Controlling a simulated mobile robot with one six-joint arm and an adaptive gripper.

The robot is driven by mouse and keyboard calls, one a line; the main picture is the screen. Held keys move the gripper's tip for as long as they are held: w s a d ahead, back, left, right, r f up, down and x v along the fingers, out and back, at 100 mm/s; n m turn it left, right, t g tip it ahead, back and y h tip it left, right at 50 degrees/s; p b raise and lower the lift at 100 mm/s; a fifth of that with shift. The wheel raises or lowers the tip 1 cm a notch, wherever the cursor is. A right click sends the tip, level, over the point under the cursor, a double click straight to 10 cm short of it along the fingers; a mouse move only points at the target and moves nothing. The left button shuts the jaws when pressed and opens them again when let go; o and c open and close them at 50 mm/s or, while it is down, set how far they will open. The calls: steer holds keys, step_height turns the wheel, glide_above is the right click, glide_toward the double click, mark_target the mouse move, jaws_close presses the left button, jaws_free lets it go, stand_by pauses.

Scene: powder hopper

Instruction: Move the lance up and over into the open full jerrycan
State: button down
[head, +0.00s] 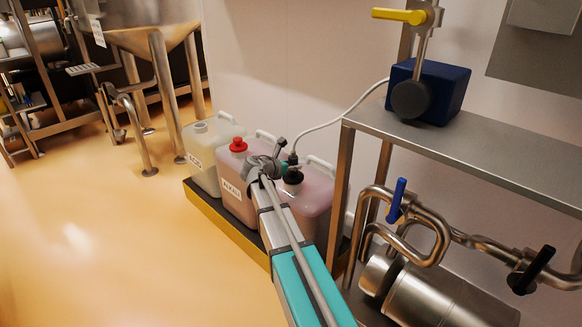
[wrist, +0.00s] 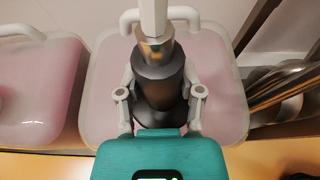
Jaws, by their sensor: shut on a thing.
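My gripper (wrist: 160,103) is shut on this head, one finger on each side. The head sits over a translucent pink jerrycan (wrist: 222,85); its mouth and anything inside are hidden. In the head view my gripper (head: 281,165) is at the dark lance head (head: 293,176) on the rightmost pink jerrycan (head: 315,195). Left of it stands a pink jerrycan (head: 237,190) with a red cap.
A whitish jerrycan (head: 203,160) stands leftmost on the yellow-edged black tray (head: 228,228). A pale hose (head: 345,117) runs from the lance to a blue pump box (head: 440,88) on a steel shelf (head: 480,150). Steel pipes (head: 430,220) fill the right. The floor at left is clear.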

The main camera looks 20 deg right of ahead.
steer(key=shift+f, duration=0.4)
steer(key=shift+c, duration=0.8)
jaws_free()
